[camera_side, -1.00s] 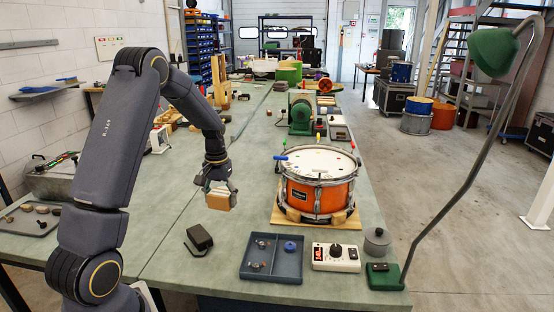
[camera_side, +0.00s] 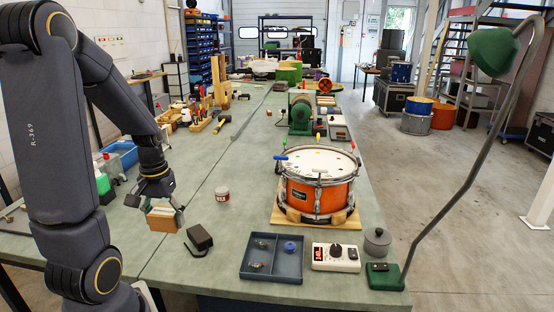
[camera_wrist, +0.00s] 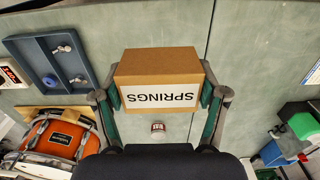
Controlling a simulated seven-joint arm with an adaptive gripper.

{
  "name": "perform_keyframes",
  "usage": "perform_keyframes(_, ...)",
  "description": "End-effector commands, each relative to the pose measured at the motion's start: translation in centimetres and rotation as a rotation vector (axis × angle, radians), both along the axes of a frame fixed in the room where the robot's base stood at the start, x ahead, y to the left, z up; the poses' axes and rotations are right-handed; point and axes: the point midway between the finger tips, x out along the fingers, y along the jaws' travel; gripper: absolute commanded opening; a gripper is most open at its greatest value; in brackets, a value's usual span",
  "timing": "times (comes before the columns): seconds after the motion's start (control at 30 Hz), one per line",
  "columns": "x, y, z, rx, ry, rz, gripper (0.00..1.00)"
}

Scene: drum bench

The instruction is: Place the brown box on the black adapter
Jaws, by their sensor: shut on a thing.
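The brown box (camera_side: 163,221), with a white label reading "SPRINGS" in the wrist view (camera_wrist: 157,68), is held between the fingers of my gripper (camera_side: 160,206). The fingers press on two opposite sides of the box. The box is to the left of the black adapter (camera_side: 199,237) in the side view, and apart from it in the picture. The adapter is a small dark block with a cable on the bench. I cannot make out the adapter in the wrist view. How far the box is above the bench is hard to tell.
A small jar (camera_side: 222,194) stands behind the adapter. A blue-grey parts tray (camera_side: 272,272) and a white meter (camera_side: 335,258) lie to its right. An orange drum (camera_side: 318,193) stands farther right. Bare bench (camera_side: 215,268) surrounds the adapter's front.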

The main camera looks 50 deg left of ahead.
Motion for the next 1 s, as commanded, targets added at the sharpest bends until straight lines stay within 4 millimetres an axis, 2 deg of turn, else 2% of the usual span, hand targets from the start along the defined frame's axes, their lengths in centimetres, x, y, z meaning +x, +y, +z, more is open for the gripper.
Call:
perform_keyframes(0.23, 5.5, 4.0, -3.2, -0.004, 0.004, 0.000, 0.35)
perform_keyframes(0.4, 7.8, 5.6, -6.6, -0.004, 0.004, -0.001, 0.35)
perform_keyframes(0.7, 9.6, 6.9, -9.2, -0.002, 0.002, 0.000, 0.35)
perform_keyframes(0.9, 9.5, 6.9, -11.9, -0.003, 0.001, 0.000, 0.35)
perform_keyframes(1.0, 9.6, 6.9, -12.1, -0.001, -0.001, 0.000, 0.35)
